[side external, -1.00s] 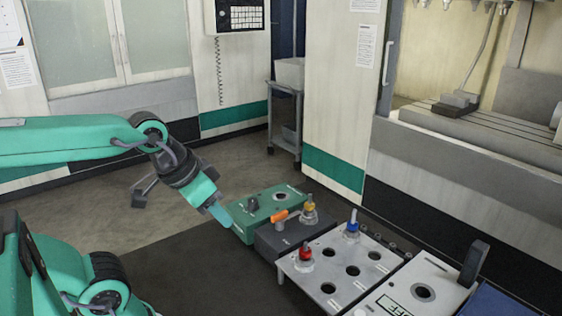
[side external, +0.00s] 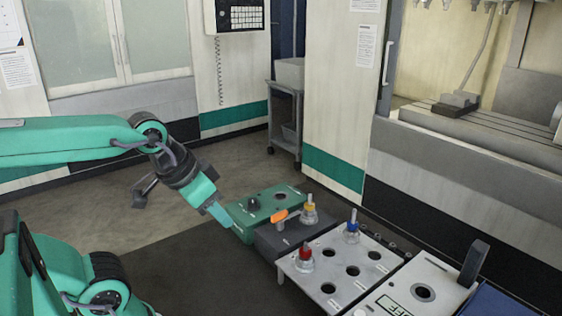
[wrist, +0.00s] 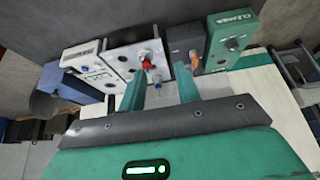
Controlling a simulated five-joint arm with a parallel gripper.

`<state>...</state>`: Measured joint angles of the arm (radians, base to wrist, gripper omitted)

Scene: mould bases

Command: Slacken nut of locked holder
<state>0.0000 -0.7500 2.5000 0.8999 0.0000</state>
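A yellow-collared holder (side external: 310,212) stands upright in the dark grey block (side external: 268,240). An orange lever (side external: 280,215) lies on that block beside the holder; the lever also shows in the wrist view (wrist: 194,56). A red-collared holder (side external: 304,257) and a blue-collared holder (side external: 352,230) stand upright in the pale plate with holes (side external: 328,291). My gripper (side external: 222,216) hangs in the air left of the green block. In the wrist view its two fingers (wrist: 159,88) are apart with nothing held between them. The nuts themselves are too small to make out clearly.
A green block (side external: 270,203) with a dark knob and a round hole adjoins the dark block. A pale box (side external: 400,298) with a round hole and lettering stands at the front right. A blue surface (side external: 492,303) lies beyond it. Dark floor left of the row is clear.

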